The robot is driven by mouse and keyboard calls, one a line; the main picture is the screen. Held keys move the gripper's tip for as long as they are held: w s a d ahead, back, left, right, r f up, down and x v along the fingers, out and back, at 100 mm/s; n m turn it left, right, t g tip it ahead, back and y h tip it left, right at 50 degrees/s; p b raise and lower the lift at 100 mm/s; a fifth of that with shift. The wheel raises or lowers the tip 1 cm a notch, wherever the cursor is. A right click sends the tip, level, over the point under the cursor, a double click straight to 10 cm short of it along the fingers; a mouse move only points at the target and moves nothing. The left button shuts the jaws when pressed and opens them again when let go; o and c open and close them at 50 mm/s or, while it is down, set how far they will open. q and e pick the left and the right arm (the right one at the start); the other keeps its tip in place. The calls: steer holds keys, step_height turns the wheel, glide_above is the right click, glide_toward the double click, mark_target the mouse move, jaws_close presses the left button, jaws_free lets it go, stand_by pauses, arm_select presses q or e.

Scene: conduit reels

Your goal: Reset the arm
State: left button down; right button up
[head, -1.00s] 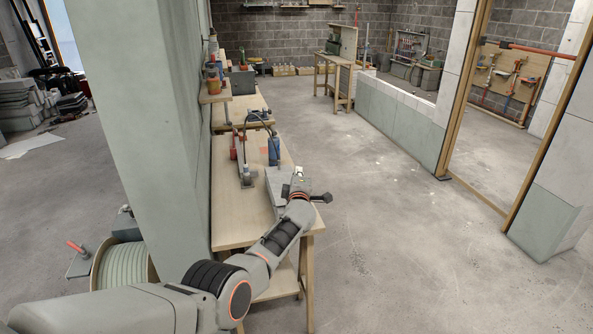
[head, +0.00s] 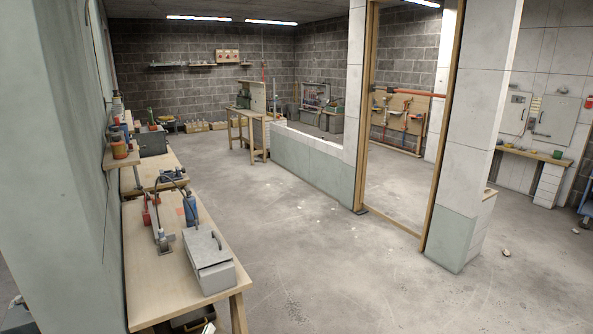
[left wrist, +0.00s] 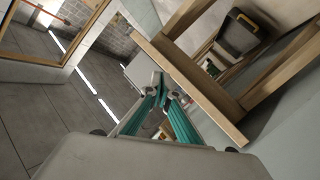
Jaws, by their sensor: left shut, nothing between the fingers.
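My left gripper (left wrist: 160,84) shows in the left wrist view with its two teal fingers brought together at the tips, with nothing between them. In the head view only a small dark and light piece at the bottom edge, beside the bench leg, could be part of my left arm or gripper; I cannot tell which. In the left wrist view the fingers point toward the wooden edge of a bench (left wrist: 190,85), and I cannot tell how close they are. My right gripper is in neither view.
The wooden workbench (head: 150,290) stands at the left against a pale wall, with a grey metal box (head: 210,270) near its front end. A wood-framed doorway (head: 432,150) stands right of centre. The concrete floor (head: 320,250) between them is clear.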

arm_select(q)
steer(key=s+d+f+m+g, duration=0.1)
steer(key=s+f+m, duration=0.1)
steer(key=s, duration=0.9)
steer(key=s+d+f+m+g+h, duration=0.1)
steer(key=s+m, duration=0.4)
steer(key=s, duration=0.7)
steer(key=s+d+f+m+g+h, duration=0.1)
steer(key=s+d+f+m+g, duration=0.1)
steer(key=s, duration=1)
step_height(320, 180, down, 3)
steer(key=shift+r+m+g, duration=0.1)
steer(key=shift+m+g, duration=0.6)
